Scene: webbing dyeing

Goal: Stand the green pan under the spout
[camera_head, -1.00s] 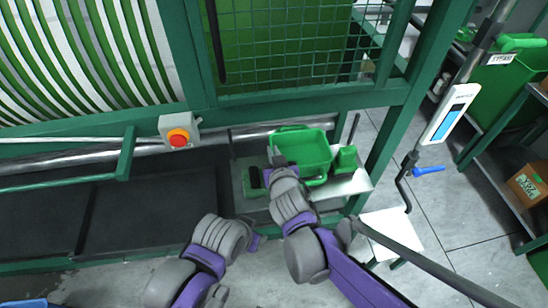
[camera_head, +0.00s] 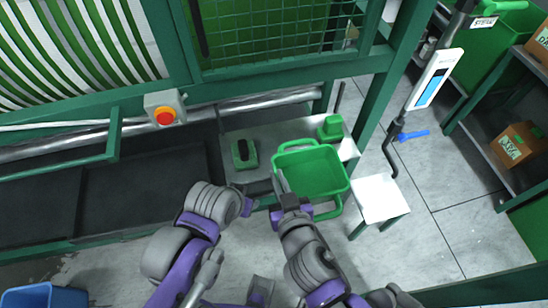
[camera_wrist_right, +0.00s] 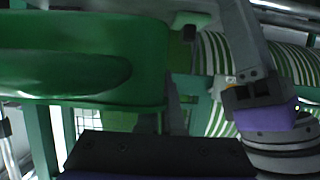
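The green pan (camera_head: 318,172), a deep tray with loop handles, is in the air off the front edge of the metal shelf. My right gripper (camera_head: 282,188) is shut on its near left side. The pan's green wall (camera_wrist_right: 90,70) fills the upper left of the right wrist view. A dark bent spout (camera_head: 389,150) with a blue lever (camera_head: 413,135) hangs to the pan's right, above a small white stand (camera_head: 380,196). The stand's top is empty. My left gripper (camera_head: 256,190) is beside the right one; its fingers are too unclear to read.
The metal shelf (camera_head: 282,131) holds a green block with a dark slot (camera_head: 244,153) and a small green container (camera_head: 331,127). A green frame post (camera_head: 388,85) rises behind. A red stop button (camera_head: 165,116) is at left. Grey floor is clear right of the stand.

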